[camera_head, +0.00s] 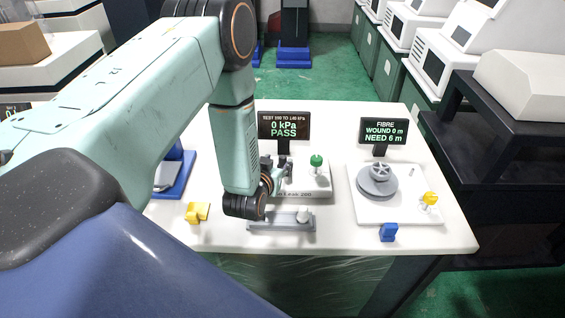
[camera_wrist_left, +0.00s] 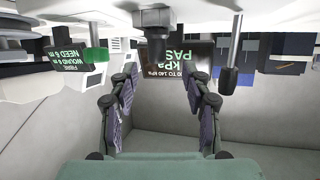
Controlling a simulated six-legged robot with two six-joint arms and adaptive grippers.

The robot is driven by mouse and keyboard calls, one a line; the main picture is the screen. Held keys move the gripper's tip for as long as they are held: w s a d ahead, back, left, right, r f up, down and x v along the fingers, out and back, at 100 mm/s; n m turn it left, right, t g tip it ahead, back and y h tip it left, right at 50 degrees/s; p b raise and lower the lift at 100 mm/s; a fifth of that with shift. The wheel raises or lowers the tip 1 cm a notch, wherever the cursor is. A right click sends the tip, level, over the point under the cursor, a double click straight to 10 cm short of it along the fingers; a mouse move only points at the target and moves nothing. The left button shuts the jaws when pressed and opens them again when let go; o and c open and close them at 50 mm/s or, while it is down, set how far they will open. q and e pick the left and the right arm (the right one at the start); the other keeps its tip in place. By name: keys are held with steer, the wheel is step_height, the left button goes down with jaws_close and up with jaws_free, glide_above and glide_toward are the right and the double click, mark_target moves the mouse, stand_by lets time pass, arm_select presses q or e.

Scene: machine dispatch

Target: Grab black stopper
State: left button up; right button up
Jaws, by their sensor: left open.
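A black stopper-like piece (camera_wrist_left: 155,42) shows in the left wrist view, which looks upside down, in front of the PASS display. It lies between the lines of the two fingers, beyond the tips, and no contact shows. My left gripper (camera_wrist_left: 164,85) is open and empty, its fingers spread on either side. In the head view the gripper (camera_head: 278,176) is low at the leak tester (camera_head: 312,192), in front of the display, and partly hidden by my arm. The stopper cannot be told apart clearly there. My right gripper is not in view.
A green knob (camera_head: 316,161) stands on the tester, right of the gripper. A black-handled rod (camera_wrist_left: 228,80) hangs beside one finger in the wrist view. A grey fixture (camera_head: 275,222) lies in front. The fibre winder (camera_head: 377,181) and a blue block (camera_head: 388,232) are right; a yellow block (camera_head: 195,212) is left.

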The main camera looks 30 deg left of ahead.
mark_target(282, 161)
arm_select(q)
steer(key=x, duration=0.4)
steer(key=shift+w+d+f, duration=0.2)
steer(key=shift+f, duration=0.15)
steer(key=shift+w+a+f, duration=0.1)
steer(key=shift+w+a, duration=0.05)
steer(key=shift+w, duration=0.1)
steer(key=shift+c, duration=0.3)
steer(key=shift+w, duration=0.1)
steer(key=c, duration=0.9)
jaws_close()
